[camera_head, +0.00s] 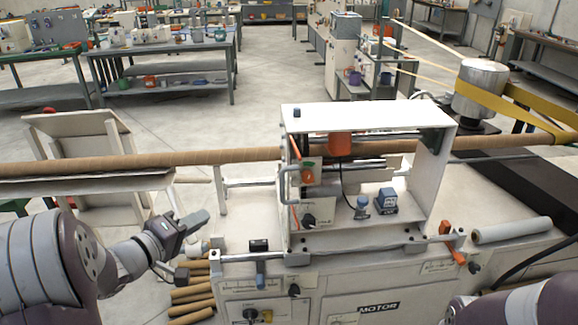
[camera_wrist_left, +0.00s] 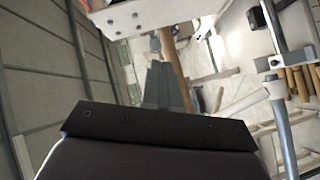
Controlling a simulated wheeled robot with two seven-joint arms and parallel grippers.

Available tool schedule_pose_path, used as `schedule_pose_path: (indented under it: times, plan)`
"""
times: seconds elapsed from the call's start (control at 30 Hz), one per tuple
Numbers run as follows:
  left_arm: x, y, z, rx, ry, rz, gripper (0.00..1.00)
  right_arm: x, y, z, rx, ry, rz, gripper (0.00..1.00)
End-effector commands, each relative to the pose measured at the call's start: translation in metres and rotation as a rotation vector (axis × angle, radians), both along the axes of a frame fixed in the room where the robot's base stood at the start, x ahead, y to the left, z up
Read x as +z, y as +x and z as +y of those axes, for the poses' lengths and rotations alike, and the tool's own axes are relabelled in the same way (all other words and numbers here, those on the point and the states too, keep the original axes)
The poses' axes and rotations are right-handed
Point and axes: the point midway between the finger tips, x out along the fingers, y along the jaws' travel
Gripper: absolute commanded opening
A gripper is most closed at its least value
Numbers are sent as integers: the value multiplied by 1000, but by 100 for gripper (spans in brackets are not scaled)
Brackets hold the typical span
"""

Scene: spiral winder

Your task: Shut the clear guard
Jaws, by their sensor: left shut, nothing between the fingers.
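The winder's white housing (camera_head: 370,115) stands mid-picture in the head view, with its front side showing an open-looking bay. I cannot make out a clear pane for certain. A grey C-shaped handle (camera_head: 284,186) is at the housing's left front edge, perhaps on the guard seen nearly edge-on. My left gripper (camera_head: 198,221) is shut and empty, left of the housing and apart from the handle. Its closed fingers also show in the left wrist view (camera_wrist_left: 163,85). My right gripper is out of view; only part of my right arm shows at bottom right.
A long brown tube (camera_head: 150,162) runs across through the housing. A control panel (camera_head: 270,312) faces front below, with an orange-handled lever (camera_head: 445,228) at right. Cardboard tubes (camera_head: 190,295) are piled below my left gripper. A white roll (camera_head: 512,230) lies on the bed at right.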

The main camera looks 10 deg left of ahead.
Motion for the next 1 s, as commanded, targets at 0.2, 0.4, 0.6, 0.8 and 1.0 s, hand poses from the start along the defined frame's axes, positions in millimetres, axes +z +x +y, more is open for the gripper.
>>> schedule_pose_path:
  times: [0.2,0.4,0.6,0.8,1.0]
  plan:
    - [31,-14,-34,-160,-346,30,0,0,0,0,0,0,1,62]
    - [33,-4,-42,-161,-412,58,0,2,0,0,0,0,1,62]
    - [33,30,-66,-161,-409,58,0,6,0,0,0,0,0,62]
    - [32,66,-90,-160,-410,57,0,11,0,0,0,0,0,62]
    - [31,74,-119,-157,-409,57,0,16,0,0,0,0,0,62]
